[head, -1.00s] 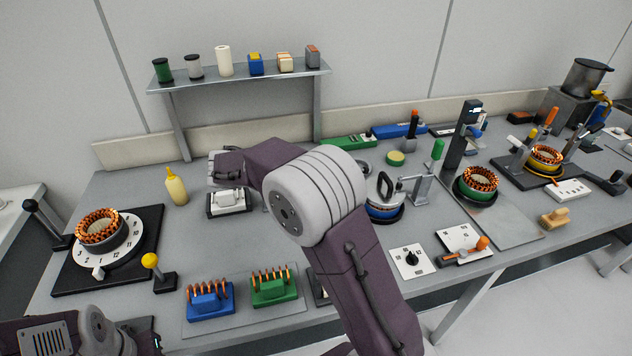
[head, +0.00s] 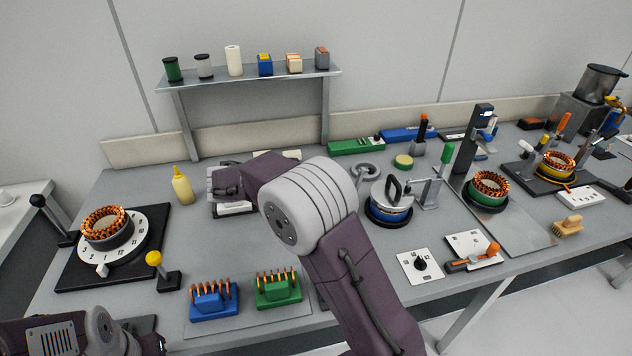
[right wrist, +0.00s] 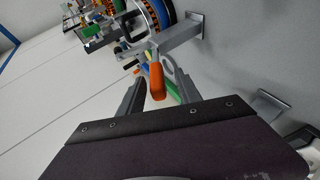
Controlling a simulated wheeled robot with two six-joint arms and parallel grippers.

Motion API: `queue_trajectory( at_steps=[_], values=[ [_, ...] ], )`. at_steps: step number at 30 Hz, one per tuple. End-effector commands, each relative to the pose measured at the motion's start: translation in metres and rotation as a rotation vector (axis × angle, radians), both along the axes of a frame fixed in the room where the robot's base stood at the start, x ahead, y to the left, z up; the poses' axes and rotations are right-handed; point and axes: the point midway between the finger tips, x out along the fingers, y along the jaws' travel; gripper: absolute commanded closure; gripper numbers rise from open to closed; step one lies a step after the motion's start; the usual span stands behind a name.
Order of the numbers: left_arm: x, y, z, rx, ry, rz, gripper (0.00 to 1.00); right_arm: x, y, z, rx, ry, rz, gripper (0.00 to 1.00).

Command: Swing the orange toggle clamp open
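The orange toggle clamp's handle (right wrist: 157,83) shows in the right wrist view, with its metal bracket (right wrist: 184,37) behind it, next to a stator with copper windings and a blue housing (right wrist: 168,14). My right gripper (right wrist: 158,72) is open, its two fingers on either side of the handle with visible gaps. In the head view the clamp and right gripper are hidden, apparently behind my right arm. The blue stator housing (head: 388,217) there has a pale lid with a black handle. My left arm shows at the lower left; its gripper is out of view.
A green-handled clamp (head: 436,180) stands right of the blue housing. A dial plate (head: 420,263) and an orange-knobbed lever (head: 474,259) lie at the front. Blue (head: 213,300) and green (head: 278,289) coil holders stand at front left. A yellow bottle (head: 182,186) stands behind them.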

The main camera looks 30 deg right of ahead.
Motion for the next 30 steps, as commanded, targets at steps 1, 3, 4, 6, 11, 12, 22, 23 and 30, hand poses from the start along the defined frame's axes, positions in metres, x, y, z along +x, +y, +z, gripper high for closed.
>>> queue_trajectory(
  at_steps=[1,3,4,6,11,12,22,23,30],
  values=[
    [0.000,0.000,0.000,0.000,0.000,0.000,0.64,0.000,0.000,0.000,0.000,-0.001,0.000,0.60],
    [0.000,0.000,0.000,0.000,0.000,0.000,0.64,0.000,0.000,0.001,0.000,-0.003,0.001,0.60],
    [0.000,0.000,0.000,0.000,0.000,0.000,0.64,0.000,0.000,0.001,0.000,-0.003,0.001,0.60],
    [0.000,0.000,0.000,0.000,0.000,0.000,0.64,0.001,0.000,0.001,0.000,-0.004,0.000,0.60],
    [0.000,0.000,0.002,0.000,0.000,0.000,0.64,-0.001,0.015,0.009,0.000,-0.006,0.005,0.60],
    [0.000,0.000,0.002,0.000,0.000,0.000,0.64,-0.003,0.023,0.013,0.001,-0.007,0.004,0.60],
    [0.000,0.000,0.007,0.000,0.000,0.000,0.64,-0.015,0.076,0.040,0.000,-0.003,0.002,0.60],
    [0.000,0.000,0.007,0.000,0.000,0.000,0.64,-0.015,0.077,0.041,0.001,-0.003,0.002,0.60],
    [0.000,0.000,0.007,0.000,0.000,0.000,0.64,-0.016,0.080,0.042,0.000,-0.002,0.000,0.60]
  ],
)
